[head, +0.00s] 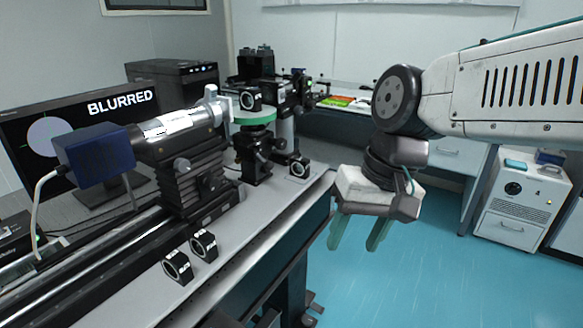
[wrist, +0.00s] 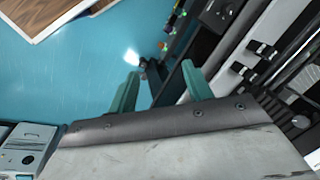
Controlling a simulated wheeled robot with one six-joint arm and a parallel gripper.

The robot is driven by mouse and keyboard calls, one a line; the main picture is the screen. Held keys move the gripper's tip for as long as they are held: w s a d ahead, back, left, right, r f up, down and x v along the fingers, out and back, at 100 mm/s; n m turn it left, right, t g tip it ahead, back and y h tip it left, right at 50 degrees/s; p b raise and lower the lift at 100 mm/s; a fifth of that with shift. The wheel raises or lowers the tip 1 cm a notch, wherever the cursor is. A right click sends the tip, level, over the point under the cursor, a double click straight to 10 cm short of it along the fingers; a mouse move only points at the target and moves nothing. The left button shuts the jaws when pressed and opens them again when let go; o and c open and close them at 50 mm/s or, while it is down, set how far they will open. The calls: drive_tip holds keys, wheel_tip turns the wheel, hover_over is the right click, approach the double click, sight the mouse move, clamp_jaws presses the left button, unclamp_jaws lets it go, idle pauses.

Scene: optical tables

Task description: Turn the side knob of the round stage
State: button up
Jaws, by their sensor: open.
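The round stage (head: 253,117) has a green rim and sits on a black post mount at the middle of the table in the head view. A small dark side knob (head: 280,144) seems to stick out on the right of the mount, but it is too small to make out well. My gripper (head: 356,238) is open and empty, to the right of the stage and beyond the table's edge. Its green fingers point down over the blue floor. In the wrist view my gripper (wrist: 161,85) shows two spread fingers with nothing between them. I cannot identify the round stage in that view.
A blue camera (head: 95,153) and silver tube sit on a rail at the left. Two small black lens mounts (head: 204,245) stand near the table's front edge; another mount (head: 299,166) stands near the right end. A monitor (head: 50,130) reads "BLURRED".

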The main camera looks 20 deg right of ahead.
drive_tip(key=w+a+m+t+y, duration=0.1)
drive_tip(key=w+a+m+y, duration=0.15)
drive_tip(key=w+m, duration=0.45)
drive_tip(key=w+a+m+t+y, duration=0.1)
drive_tip(key=w+a+m+y, duration=0.2)
drive_tip(key=w, duration=0.8)
drive_tip(key=w+d+f+m+t, duration=0.2)
drive_tip(key=w+d+f+m, duration=0.1)
drive_tip(key=w+m, duration=0.2)
drive_tip(key=w+d+f+m+t, duration=0.2)
drive_tip(key=w+d+f+m, duration=0.1)
drive_tip(key=w+m, duration=0.3)
drive_tip(key=w+d+f+m+t, duration=0.3)
drive_tip(key=w+d+m, duration=0.1)
drive_tip(key=w, duration=0.5)
drive_tip(key=shift+w+d+f+m+y, duration=0.15)
drive_tip(key=shift+w+m+y, duration=0.15)
drive_tip(key=shift+m, duration=0.5)
drive_tip(key=shift+t, duration=0.3)
drive_tip(key=x, duration=0.6)
drive_tip(key=shift+w+f, duration=0.1)
drive_tip(key=shift+w, duration=0.25)
drive_tip(key=shift+w+a+f, duration=0.2)
drive_tip(key=shift+w+a, duration=0.15)
drive_tip(key=shift+w, duration=0.05)
drive_tip(key=shift+m, duration=0.3)
drive_tip(key=c, duration=1)
